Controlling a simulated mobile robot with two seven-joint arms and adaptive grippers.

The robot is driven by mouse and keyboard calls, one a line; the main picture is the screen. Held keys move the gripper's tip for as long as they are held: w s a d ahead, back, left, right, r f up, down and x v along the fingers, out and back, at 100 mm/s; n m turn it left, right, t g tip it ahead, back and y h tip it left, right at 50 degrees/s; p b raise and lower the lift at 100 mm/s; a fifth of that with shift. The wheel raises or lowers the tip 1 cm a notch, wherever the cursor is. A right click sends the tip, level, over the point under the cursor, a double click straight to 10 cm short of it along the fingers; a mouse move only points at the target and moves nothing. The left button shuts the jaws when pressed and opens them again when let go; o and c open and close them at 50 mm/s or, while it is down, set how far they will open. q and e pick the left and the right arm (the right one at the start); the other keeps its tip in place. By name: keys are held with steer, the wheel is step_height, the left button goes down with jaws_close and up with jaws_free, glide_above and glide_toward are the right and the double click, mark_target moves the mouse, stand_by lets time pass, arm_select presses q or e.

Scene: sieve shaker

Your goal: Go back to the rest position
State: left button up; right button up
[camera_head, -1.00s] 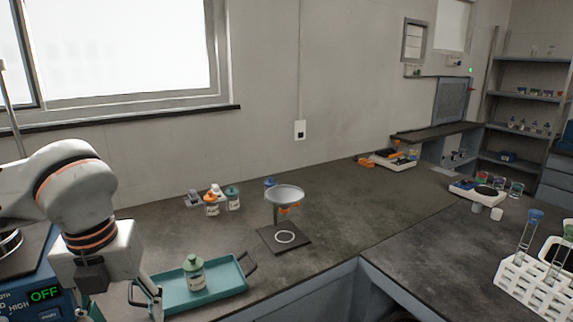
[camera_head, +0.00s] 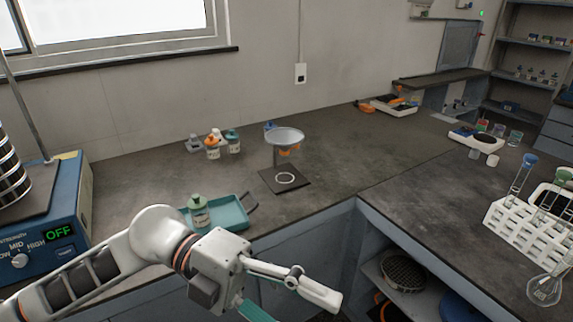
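My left arm comes in from the lower left. Its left gripper (camera_head: 300,308) is in front of the bench's front edge, near the bottom of the head view, apart from the bench objects. Its fingers look spread, with nothing seen between them; the lower one is partly cut off by the picture edge. My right gripper is not in view.
A teal tray (camera_head: 233,214) holding a green-capped bottle (camera_head: 199,212) lies behind my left arm. A sieve shaker (camera_head: 55,228) reading OFF stands at left. A funnel stand (camera_head: 284,181) and a test tube rack (camera_head: 524,232) stand farther right. The middle bench is mostly clear.

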arm_select(q)
steer(key=w+r+n+t+h, duration=0.4)
steer(key=w+n+t+h, duration=0.4)
steer(key=w+n, duration=0.1)
steer(key=w+a+f+n+t+y, duration=0.2)
steer(key=w+a+f+n+t, duration=0.3)
steer(key=n+t, duration=0.45)
steer(key=w+a+f+n+t+y, duration=0.2)
steer(key=a+f+n+t+y, duration=0.1)
steer(key=f+n+y, duration=0.3)
steer(key=w+a+f+n+t+y, duration=0.3)
steer(key=a+f+n+t+y, duration=0.1)
steer(key=f, duration=0.4)
steer(key=s+a+f+n+g+y, duration=0.1)
steer(key=s+a+f+g+y, duration=0.1)
steer(key=s+f, duration=0.3)
steer(key=s+a+f+n+g+y, duration=0.2)
steer(key=s+a+f, duration=0.3)
steer(key=f, duration=0.8)
steer(key=s+a+f+n+g+y, duration=0.2)
steer(key=s+a+f+g+y, duration=0.1)
steer(key=f, duration=0.6)
steer(key=shift+s+a+f+y, duration=0.2)
steer(key=shift+s+a+y, duration=0.3)
steer(key=shift+s, duration=0.7)
